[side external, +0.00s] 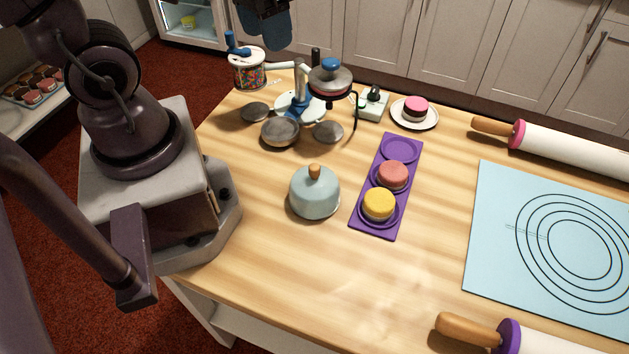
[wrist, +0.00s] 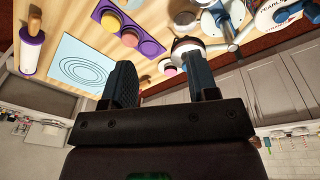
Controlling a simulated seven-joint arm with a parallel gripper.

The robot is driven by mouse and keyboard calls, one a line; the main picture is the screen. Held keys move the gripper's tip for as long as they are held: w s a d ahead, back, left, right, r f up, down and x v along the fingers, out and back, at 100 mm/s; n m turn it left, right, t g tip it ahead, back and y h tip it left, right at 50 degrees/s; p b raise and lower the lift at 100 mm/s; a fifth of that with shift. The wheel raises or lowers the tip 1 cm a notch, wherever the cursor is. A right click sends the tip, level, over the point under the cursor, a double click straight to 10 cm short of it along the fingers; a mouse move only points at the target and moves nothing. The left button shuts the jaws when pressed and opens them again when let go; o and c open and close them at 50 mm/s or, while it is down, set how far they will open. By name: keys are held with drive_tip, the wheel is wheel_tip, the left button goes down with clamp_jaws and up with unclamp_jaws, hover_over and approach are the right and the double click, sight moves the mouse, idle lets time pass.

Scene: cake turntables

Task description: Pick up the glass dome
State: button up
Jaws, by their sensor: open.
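The dome (side external: 315,196) is a pale blue, rounded cover with a wooden knob on top. It stands upright on the wooden table, left of the purple tray, in the side view. Whether anything is under it cannot be seen. I cannot make out the dome in the wrist view. My gripper (wrist: 158,78) is open, with its two dark fingers apart and nothing held between them. In the side view, part of it (side external: 265,22) shows at the top edge, high up and well away from the dome, beyond the turntable stand.
The purple tray (side external: 371,225) holds a yellow and a pink cake. Behind the dome stands a blue-armed stand with several grey discs (side external: 281,131) and a sprinkle jar (side external: 247,72). A plated cake (side external: 416,107), rolling pins (side external: 575,149) and a blue mat (side external: 490,240) lie right. Table in front of the dome is clear.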

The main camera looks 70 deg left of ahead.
sight(316, 170)
drive_tip(key=d+f+n+g+h, duration=0.1)
drive_tip(key=d+f+n+h, duration=0.1)
drive_tip(key=f+n+h, duration=0.2)
drive_tip(key=d+f+n+g+h, duration=0.1)
drive_tip(key=d+f+n+h, duration=0.1)
drive_tip(key=f+n+h, duration=0.2)
drive_tip(key=w+d+f+n+g+h, duration=0.1)
drive_tip(key=d+f+n+h, duration=0.1)
drive_tip(key=f+n, duration=0.3)
drive_tip(key=shift+d+f+h, duration=0.25)
drive_tip(key=shift+f+h, duration=0.45)
drive_tip(key=shift+h, duration=0.2)
drive_tip(key=shift+w+d+r+n+t+h, duration=0.1)
drive_tip(key=shift+w+d+n+t+h, duration=0.2)
drive_tip(key=shift+w+n, duration=0.25)
drive_tip(key=shift+w+d+r+n+t+h, duration=0.1)
drive_tip(key=shift+w+d+n+t+h, duration=0.1)
drive_tip(key=shift+w+n+t, duration=0.3)
drive_tip(key=shift+w+f, duration=0.2)
drive_tip(key=shift+f, duration=1.85)
wheel_tip(316, 170, down, 2)
drive_tip(key=shift+f, duration=0.15)
drive_tip(key=shift+x, duration=1.05)
drive_tip(key=shift+d+f, duration=0.4)
clamp_jaws()
